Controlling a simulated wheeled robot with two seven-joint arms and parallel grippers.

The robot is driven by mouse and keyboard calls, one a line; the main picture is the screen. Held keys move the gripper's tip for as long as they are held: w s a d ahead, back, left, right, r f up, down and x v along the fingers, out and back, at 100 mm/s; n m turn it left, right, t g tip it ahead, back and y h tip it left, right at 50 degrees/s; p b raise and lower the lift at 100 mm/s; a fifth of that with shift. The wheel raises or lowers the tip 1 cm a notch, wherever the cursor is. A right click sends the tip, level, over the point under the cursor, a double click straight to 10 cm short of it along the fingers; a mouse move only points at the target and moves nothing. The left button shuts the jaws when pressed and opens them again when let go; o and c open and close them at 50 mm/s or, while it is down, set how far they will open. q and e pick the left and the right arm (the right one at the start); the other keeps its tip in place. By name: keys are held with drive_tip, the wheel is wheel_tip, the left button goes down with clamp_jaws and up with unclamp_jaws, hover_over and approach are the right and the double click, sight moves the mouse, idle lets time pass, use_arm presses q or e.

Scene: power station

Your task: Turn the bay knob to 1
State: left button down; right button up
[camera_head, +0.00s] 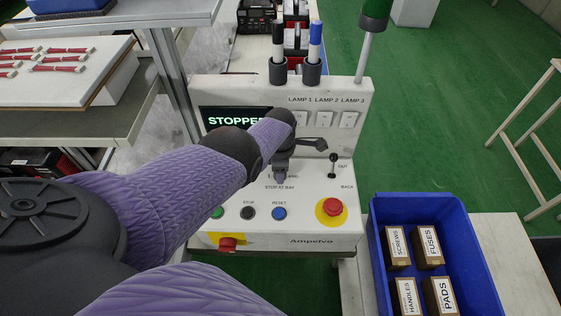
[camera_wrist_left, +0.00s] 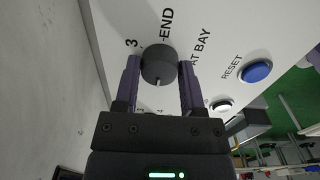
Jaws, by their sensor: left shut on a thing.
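The bay knob (camera_wrist_left: 158,66) is a dark round knob on the white panel, and a pale mark shows on its edge toward the bottom of the left wrist view. The label 3 is beside it at the upper left, with END and AT BAY lettering near it. My left gripper (camera_wrist_left: 160,75) has its two purple fingers on either side of the knob, shut on it. In the head view my left gripper (camera_head: 280,177) is over the panel (camera_head: 330,225) at the STOP AT BAY lettering and hides the knob. My right gripper is not in view.
The display (camera_head: 222,119) reads STOPPED, partly covered by my arm. Below are green, black and blue (camera_head: 279,213) buttons, a red emergency button (camera_head: 331,207) and a red knob (camera_head: 228,243). An OUT/BACK lever (camera_head: 333,166) stands right. A blue bin (camera_head: 455,225) holds labelled boxes.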

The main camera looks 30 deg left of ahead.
use_arm(q)
drive_tip(key=shift+w+r, duration=0.1)
drive_tip(key=shift+c, duration=0.9)
unclamp_jaws()
wheel_tip(320, 180, up, 10)
drive_tip(key=p, duration=0.9)
drive_tip(key=shift+f, duration=0.2)
